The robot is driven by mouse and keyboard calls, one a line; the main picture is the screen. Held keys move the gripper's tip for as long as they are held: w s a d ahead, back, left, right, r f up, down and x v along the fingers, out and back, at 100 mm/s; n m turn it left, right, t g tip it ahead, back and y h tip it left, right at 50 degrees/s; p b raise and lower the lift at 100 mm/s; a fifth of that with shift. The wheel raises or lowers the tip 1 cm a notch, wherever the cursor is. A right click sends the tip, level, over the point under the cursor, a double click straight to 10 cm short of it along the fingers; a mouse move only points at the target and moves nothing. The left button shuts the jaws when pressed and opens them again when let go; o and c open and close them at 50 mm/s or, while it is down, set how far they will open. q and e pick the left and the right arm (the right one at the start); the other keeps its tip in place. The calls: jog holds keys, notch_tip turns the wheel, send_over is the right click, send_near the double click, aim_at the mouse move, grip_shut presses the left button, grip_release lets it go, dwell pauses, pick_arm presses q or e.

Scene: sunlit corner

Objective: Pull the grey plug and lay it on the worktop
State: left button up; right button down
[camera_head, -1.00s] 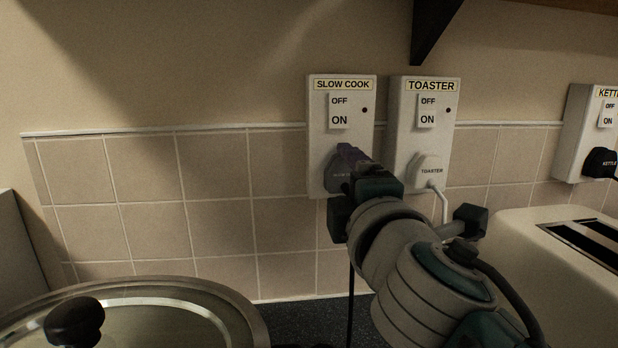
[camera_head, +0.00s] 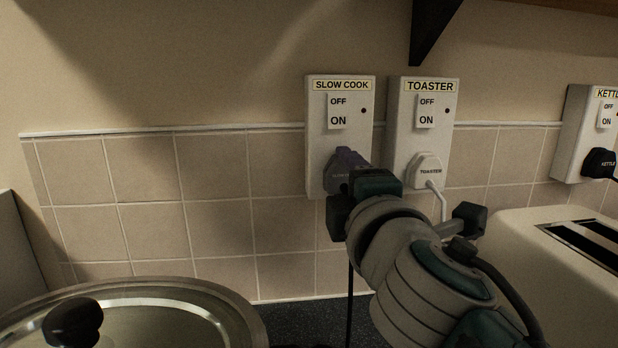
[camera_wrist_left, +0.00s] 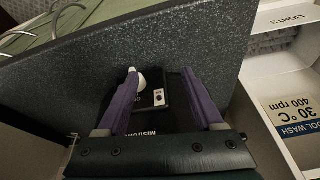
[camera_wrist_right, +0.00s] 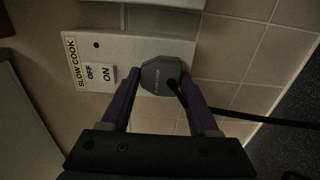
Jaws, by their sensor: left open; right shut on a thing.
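The grey plug (camera_wrist_right: 160,88) is at the SLOW COOK socket plate (camera_wrist_right: 123,48), its face and black cable towards me. My right gripper (camera_wrist_right: 163,80) is shut on it, one purple finger on each side. In the head view the plug (camera_head: 334,178) is partly hidden by my right gripper (camera_head: 346,165). It looks close against the plate; I cannot tell whether there is a gap. The dark speckled worktop (camera_head: 310,325) lies below. My left gripper (camera_wrist_left: 160,80) is open, with a dark switch panel (camera_wrist_left: 155,98) beyond its fingers.
The TOASTER socket with its white plug (camera_head: 428,170) is close on the right. The KETTLE socket holds a black plug (camera_head: 599,163). A cream toaster (camera_head: 540,270) stands at the lower right, a lidded pot (camera_head: 180,305) at the lower left. Bare worktop shows between them.

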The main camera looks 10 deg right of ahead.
jog(key=shift+s+d+f, duration=0.1)
jog(key=shift+f, duration=0.25)
jog(key=shift+s+r+p, duration=0.15)
jog(key=shift+s+p, duration=0.2)
jog(key=shift+s, duration=1.15)
pick_arm(q)
jog(key=shift+r+p, duration=0.3)
jog(key=shift+r, duration=0.3)
pick_arm(e)
jog(key=shift+s, duration=1.4)
pick_arm(q)
jog(key=shift+f+b, duration=1.2)
jog(key=shift+b, duration=0.05)
pick_arm(e)
send_near(346, 182)
jog(key=s+a, duration=0.4)
jog(key=s, duration=0.1)
jog(key=shift+s, duration=0.4)
